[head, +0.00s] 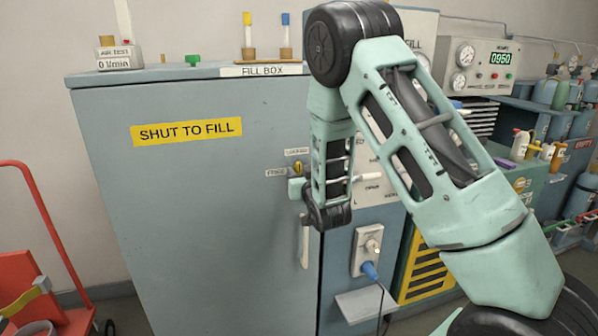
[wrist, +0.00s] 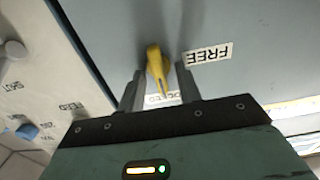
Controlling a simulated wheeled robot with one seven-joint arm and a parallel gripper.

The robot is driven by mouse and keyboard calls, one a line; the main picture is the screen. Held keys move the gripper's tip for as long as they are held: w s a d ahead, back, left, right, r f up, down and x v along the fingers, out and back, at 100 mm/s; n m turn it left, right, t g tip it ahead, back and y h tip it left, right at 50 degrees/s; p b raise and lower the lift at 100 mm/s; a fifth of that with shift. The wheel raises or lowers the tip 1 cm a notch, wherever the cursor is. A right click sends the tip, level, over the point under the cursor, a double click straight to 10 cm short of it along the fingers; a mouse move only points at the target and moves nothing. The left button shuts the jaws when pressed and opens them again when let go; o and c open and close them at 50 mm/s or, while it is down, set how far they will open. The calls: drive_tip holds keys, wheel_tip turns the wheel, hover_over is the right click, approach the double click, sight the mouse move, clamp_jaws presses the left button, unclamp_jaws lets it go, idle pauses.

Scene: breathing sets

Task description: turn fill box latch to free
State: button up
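The fill box (head: 215,200) is a large grey-blue cabinet with a shut door and a yellow "SHUT TO FILL" sign. Its small yellow latch (head: 298,168) is at the door's upper right, and it fills the middle of the wrist view (wrist: 155,62). The latch's narrow end points at the LOCKED label (wrist: 158,98), which is partly covered. The FREE label (wrist: 208,54) is off to the side, at the left of the latch in the head view (head: 276,171). My gripper (wrist: 160,80) is open, with one finger on each side of the latch and visible gaps beside it.
A pale door handle (head: 304,245) hangs below the latch. A panel with knobs (head: 370,178) adjoins the door on the right, with a socket and blue plug (head: 369,270) below. A red trolley (head: 40,290) stands at the left. The door's front is otherwise clear.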

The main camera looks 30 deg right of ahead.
drive_tip(key=shift+c, duration=0.3)
clamp_jaws()
drive_tip(key=shift+f+n+b, duration=0.1)
drive_tip(key=shift+n+b, duration=0.2)
drive_tip(key=shift+n, duration=0.1)
drive_tip(key=shift+a+n+b, duration=0.1)
drive_tip(key=shift+n+b, duration=0.5)
drive_tip(key=shift+n, duration=0.3)
drive_tip(key=n+b, duration=0.1)
drive_tip(key=n, duration=0.3)
drive_tip(key=n+b, duration=0.1)
drive_tip(key=n, duration=0.4)
drive_tip(key=shift+a+f, duration=0.1)
drive_tip(key=shift+a, duration=0.1)
drive_tip(key=n, duration=0.6)
drive_tip(key=shift+f, duration=0.1)
drive_tip(key=shift+n, duration=0.3)
